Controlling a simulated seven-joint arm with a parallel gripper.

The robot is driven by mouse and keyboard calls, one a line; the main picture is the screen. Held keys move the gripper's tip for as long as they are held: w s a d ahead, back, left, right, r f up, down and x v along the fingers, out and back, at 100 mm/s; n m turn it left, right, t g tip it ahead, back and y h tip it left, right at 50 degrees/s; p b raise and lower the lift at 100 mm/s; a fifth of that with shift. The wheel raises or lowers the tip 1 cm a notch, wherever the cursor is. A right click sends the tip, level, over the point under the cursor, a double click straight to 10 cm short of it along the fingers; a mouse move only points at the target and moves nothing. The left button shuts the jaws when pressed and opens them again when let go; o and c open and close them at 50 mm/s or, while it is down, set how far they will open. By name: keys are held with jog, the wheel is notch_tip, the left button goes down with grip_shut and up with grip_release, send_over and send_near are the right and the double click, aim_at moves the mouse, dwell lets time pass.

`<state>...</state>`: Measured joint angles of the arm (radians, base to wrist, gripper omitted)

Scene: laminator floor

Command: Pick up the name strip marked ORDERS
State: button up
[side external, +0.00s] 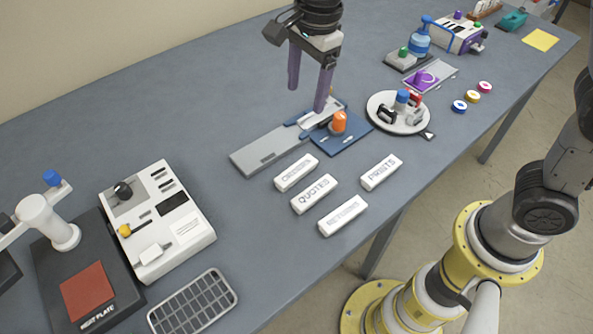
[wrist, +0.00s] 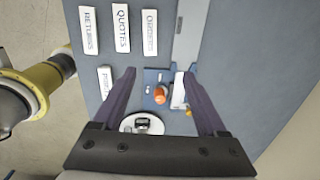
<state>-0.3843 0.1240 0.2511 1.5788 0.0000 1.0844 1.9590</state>
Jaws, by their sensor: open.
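The white name strip marked ORDERS (side external: 296,173) lies flat on the blue-grey table, at the top left of a group of white strips in the side view. It also shows in the wrist view (wrist: 150,32), at the top, right of the QUOTES strip. My gripper (side external: 306,98) is open and empty, its purple fingers pointing down above the table, behind the strip and near a blue fixture. In the wrist view my gripper (wrist: 160,72) frames that fixture between its fingers; the ORDERS strip lies beyond the fingertips.
Strips marked QUOTES (side external: 314,194), RETURNS (side external: 342,215) and PRINTS (side external: 381,172) lie close by. A blue fixture with an orange knob (side external: 339,122) and long grey bar (side external: 262,154) stands behind ORDERS. A round white tray (side external: 382,121) holds small items. Table is clear left of the bar.

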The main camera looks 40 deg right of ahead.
jog(key=a+f+n+g, duration=0.1)
jog(key=a+f, duration=0.3)
jog(key=f, duration=0.1)
send_over(297, 170)
jog(key=f, duration=0.8)
jog(key=shift+w+a+f, duration=0.1)
jog(key=shift+a+f, duration=0.05)
jog(key=shift+a, duration=0.2)
jog(key=shift+d+f, duration=0.2)
jog(key=shift+f, duration=1.15)
jog(key=shift+d+f, duration=0.15)
jog(key=shift+f, duration=1.2)
grip_shut()
